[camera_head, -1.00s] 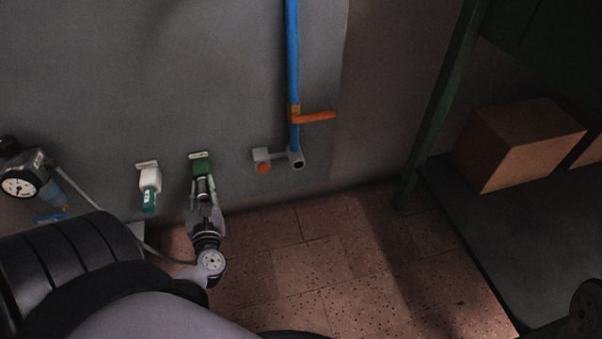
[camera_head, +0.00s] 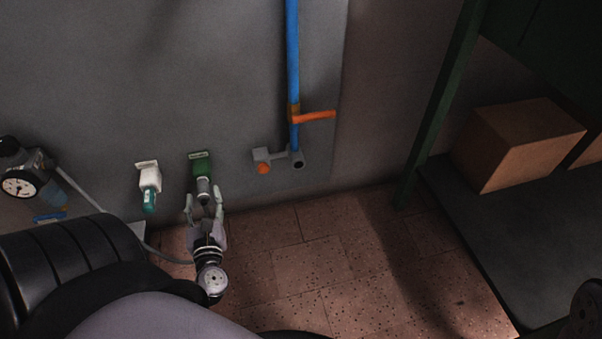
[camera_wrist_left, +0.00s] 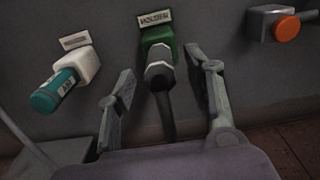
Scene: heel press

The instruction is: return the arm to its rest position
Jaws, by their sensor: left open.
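My left gripper (camera_head: 205,206) is open, low in front of the wall, its fingers pointing up at the green wall fitting (camera_head: 200,164). A grey connector (camera_head: 203,189) hangs from that fitting and sits just beyond my fingertips. In the left wrist view, the open gripper (camera_wrist_left: 166,82) has one finger on each side of the grey connector (camera_wrist_left: 159,73) and a dark hose, with gaps on both sides. The green fitting (camera_wrist_left: 157,42) carries a label that is hard to read. My right gripper is not in view.
A white fitting with a teal plug (camera_head: 149,202) is left of the green one. A blue pipe with an orange lever (camera_head: 315,117) is to the right. A box (camera_head: 520,145) sits on a shelf. The tiled floor is clear.

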